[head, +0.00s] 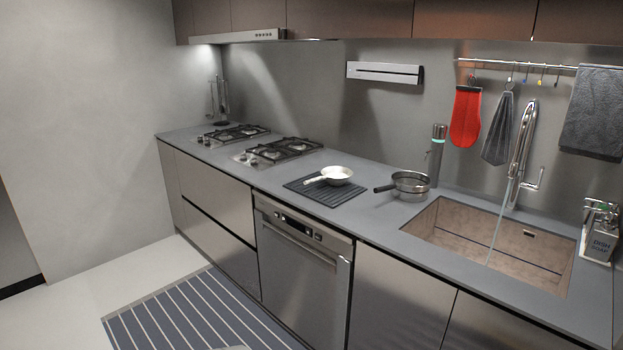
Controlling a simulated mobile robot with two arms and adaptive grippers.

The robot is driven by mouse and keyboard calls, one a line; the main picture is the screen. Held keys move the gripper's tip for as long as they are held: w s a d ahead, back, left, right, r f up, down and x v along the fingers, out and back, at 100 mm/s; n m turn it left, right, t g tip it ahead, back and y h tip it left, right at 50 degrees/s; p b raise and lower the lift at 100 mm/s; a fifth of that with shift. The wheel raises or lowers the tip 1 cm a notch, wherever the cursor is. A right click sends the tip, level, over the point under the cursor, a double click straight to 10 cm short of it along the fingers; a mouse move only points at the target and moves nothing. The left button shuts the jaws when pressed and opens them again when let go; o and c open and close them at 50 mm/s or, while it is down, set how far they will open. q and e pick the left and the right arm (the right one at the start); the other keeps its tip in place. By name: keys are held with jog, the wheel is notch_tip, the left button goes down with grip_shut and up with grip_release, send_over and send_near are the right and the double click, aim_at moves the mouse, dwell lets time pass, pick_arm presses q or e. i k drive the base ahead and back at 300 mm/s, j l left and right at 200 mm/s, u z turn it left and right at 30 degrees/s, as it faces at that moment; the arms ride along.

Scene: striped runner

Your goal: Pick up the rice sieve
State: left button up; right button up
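A round grey metal vessel (411,187) with a dark handle pointing left stands on the counter between the dark mat and the sink. It looks like the rice sieve, but its mesh is too small to make out. A white pan-like vessel (338,176) with a pale handle pointing left sits on a dark ribbed mat (318,201) to its left. Neither of my grippers is in view.
A grey counter (378,222) runs along the wall, with two gas hobs (278,151) at the left. A dark bottle (436,155) stands close behind the metal vessel. The sink (490,236), tap (523,150) and soap dispenser (600,232) are right. A striped runner (190,318) lies on the floor.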

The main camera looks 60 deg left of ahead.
aim_at(336, 177)
jog(key=u, duration=1.9)
